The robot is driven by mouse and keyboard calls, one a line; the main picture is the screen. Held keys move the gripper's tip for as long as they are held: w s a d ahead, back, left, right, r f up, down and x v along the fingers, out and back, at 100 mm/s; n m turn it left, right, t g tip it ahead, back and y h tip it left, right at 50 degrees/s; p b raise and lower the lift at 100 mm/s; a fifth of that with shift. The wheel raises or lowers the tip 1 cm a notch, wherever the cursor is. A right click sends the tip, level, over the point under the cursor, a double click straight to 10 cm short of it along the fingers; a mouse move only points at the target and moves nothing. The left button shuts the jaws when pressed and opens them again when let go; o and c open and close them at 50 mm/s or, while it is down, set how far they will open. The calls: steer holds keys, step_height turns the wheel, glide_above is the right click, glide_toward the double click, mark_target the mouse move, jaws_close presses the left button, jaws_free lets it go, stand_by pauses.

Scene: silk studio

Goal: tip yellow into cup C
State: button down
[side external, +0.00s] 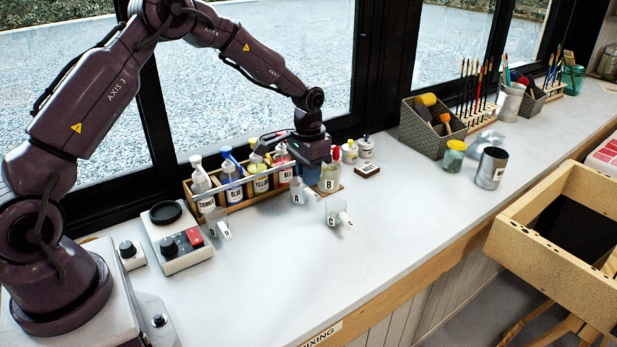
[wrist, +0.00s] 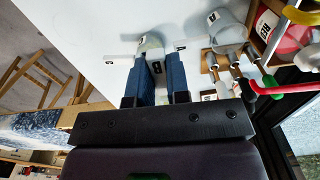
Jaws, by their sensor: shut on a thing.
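My gripper (side external: 318,178) is shut on a small pale cup marked B (side external: 330,180), held beside the bottle rack. In the wrist view the blue fingers (wrist: 163,82) close around a labelled part, with a pale cup body just beyond them. Cup C (side external: 334,210), clear with a white handle, stands on the bench in front of and below cup B. Cup A (side external: 297,190) stands just left of my gripper. The bottle labelled yellow (side external: 261,184) stands in the rack. The contents of cup B are not clear, and overlap hides the gap between cups B and C.
The wooden rack (side external: 238,205) also holds thinner, blue and red bottles. Another small cup (side external: 217,222) stands left, near a control box (side external: 178,240). Small jars (side external: 350,152) stand behind my gripper. A grey tin (side external: 491,168) stands right. The front middle bench is clear.

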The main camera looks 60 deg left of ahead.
stand_by(0.3)
steer(key=shift+r, duration=2.6)
